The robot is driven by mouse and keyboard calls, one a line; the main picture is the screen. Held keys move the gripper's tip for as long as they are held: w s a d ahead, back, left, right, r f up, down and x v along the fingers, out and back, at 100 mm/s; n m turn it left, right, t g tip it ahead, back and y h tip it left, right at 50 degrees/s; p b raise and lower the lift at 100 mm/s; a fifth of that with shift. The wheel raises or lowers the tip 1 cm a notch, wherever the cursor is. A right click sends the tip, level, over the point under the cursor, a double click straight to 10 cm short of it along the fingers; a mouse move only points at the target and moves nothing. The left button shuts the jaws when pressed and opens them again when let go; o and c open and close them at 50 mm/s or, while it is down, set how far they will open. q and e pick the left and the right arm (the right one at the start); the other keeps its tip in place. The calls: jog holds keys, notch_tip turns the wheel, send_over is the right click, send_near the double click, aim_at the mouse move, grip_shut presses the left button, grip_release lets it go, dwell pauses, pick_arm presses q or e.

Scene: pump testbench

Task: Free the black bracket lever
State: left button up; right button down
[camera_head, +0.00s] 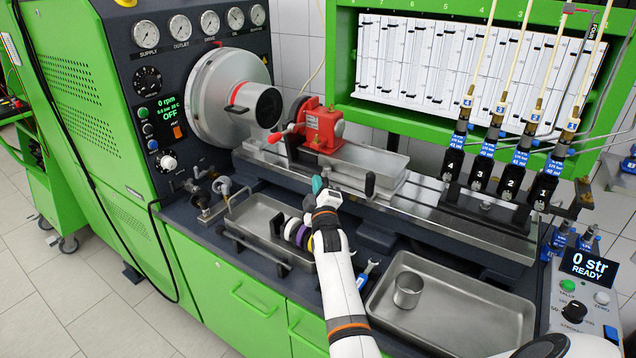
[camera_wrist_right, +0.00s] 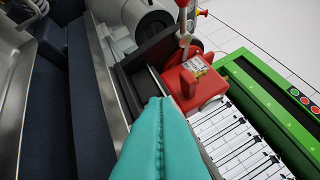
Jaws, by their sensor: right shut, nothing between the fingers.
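The red pump (camera_head: 322,127) sits on the metal bed, against a dark bracket plate (camera_head: 297,108). A short black upright lever (camera_head: 369,184) stands at the front edge of the bed, right of my right gripper; I take it for the bracket lever. My right gripper (camera_head: 317,184) is shut and empty, its teal fingertips in front of the bed, left of and apart from this lever. In the right wrist view the shut teal fingers (camera_wrist_right: 155,135) point toward the red pump (camera_wrist_right: 200,88) and the dark bracket (camera_wrist_right: 155,55). The lever is not clear there. My left gripper is not in view.
Another tray (camera_head: 455,315) holds a metal cup (camera_head: 408,290). A wrench (camera_head: 367,273) lies between them. Several black injectors (camera_head: 481,172) stand at the bed's right end.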

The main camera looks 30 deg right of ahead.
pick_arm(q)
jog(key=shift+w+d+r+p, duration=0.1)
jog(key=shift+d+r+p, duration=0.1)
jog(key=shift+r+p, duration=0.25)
pick_arm(e)
jog(key=shift+s+d+f+n+t+y, duration=0.2)
jog(key=shift+s+d+n+y, duration=0.15)
jog(key=shift+d+y, duration=0.1)
jog(key=shift+s+d+f+n+t+y, duration=0.15)
jog(key=shift+s+d+n+t+y, duration=0.05)
jog(key=shift+s+d+n+y, duration=0.2)
